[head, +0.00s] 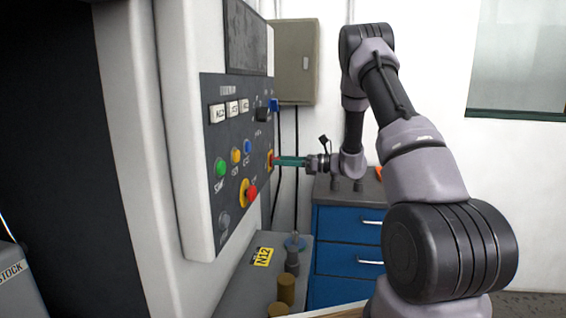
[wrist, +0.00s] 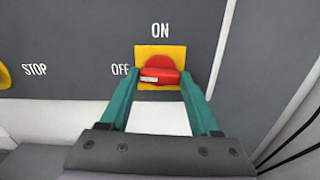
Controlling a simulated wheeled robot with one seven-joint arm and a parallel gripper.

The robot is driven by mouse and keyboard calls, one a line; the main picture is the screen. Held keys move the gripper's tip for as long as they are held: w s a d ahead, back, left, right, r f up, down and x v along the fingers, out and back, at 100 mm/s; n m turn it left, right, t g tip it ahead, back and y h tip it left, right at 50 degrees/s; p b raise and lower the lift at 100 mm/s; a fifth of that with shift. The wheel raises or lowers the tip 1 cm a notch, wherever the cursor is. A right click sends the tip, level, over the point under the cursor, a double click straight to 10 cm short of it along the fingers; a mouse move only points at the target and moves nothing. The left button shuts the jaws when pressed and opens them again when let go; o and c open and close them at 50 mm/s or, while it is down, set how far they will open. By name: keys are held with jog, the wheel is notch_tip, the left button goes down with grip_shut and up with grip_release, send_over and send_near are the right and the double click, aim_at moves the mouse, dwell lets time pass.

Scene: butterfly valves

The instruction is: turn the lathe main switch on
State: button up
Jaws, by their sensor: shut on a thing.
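The lathe main switch is a red rotary handle (wrist: 160,72) on a yellow square plate (wrist: 145,54) in the wrist view. "ON" is printed above the plate and "OFF" to its left. The handle lies roughly level, with a white mark at its left part, toward "OFF". My gripper (wrist: 160,80) has its green fingers at the left and right ends of the handle and is shut on it. In the head view, my gripper (head: 277,161) reaches leftward to the control panel at the switch (head: 269,161), mostly hidden by the fingers and seen edge-on.
A bench (head: 240,280) with tool holders stands below. A blue drawer cabinet (head: 335,228) stands behind my arm.

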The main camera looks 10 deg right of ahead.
jog(key=shift+f+m, duration=0.15)
jog(key=shift+m, duration=8.35)
jog(key=o, duration=1.4)
jog(key=shift+c, duration=0.2)
jog(key=shift+d, duration=0.1)
jog(key=v, duration=1)
jog(key=shift+d, duration=0.35)
